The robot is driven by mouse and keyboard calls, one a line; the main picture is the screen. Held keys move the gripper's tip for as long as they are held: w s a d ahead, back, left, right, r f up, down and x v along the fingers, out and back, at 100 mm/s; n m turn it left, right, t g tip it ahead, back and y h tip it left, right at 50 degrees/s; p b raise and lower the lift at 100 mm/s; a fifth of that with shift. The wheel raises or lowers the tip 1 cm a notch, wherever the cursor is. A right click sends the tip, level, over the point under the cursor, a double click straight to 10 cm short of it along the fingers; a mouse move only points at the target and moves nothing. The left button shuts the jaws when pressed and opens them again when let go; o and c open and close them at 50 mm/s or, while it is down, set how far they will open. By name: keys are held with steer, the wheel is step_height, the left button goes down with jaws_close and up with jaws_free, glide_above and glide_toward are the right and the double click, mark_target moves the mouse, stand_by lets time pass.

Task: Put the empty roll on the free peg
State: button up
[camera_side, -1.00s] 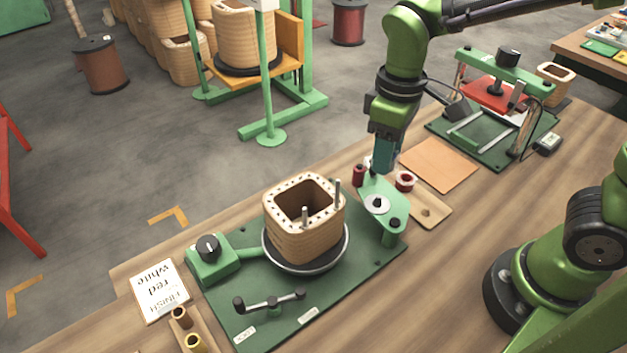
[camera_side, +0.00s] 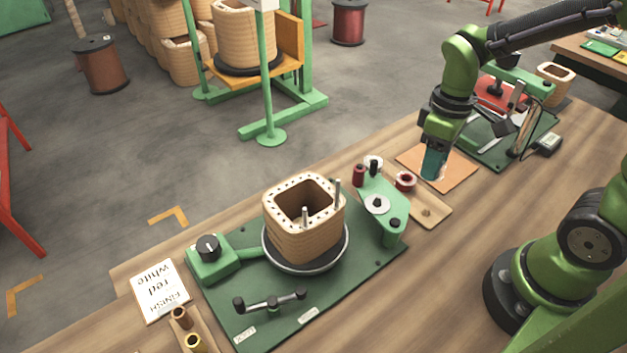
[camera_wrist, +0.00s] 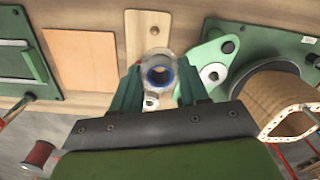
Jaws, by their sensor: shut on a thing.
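My gripper (camera_side: 434,178) hangs over the orange sheet, to the right of the green bracket. In the wrist view my gripper (camera_wrist: 160,88) has its two green fingers on either side of a pale ring-shaped roll (camera_wrist: 158,62) with a bluish centre, which I take as the empty roll. In the side view only a pale bit shows under the fingertips. A small wooden board (camera_side: 437,207) has a small round peg or hole (camera_side: 427,212) near its front end, with nothing on it. A red roll with pale flanges (camera_side: 405,181) stands at its back end.
A square coil (camera_side: 305,235) stands on a turntable to the left. The orange sheet (camera_side: 462,176) lies flat. A green press (camera_side: 510,140) stands behind right.

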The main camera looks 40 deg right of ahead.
steer(key=shift+s+d+f, duration=0.5)
steer(key=shift+s+f, duration=0.2)
steer(key=shift+f, duration=0.05)
steer(key=shift+s+f+n, duration=0.15)
steer(key=shift+f+n, duration=0.2)
steer(key=shift+n, duration=0.15)
steer(key=shift+f, duration=0.35)
glide_above(428, 209)
steer(key=shift+f, duration=2.5)
steer(key=shift+f, duration=0.55)
steer(key=shift+f, duration=0.35)
steer(key=shift+f, duration=0.2)
steer(key=shift+f, duration=0.35)
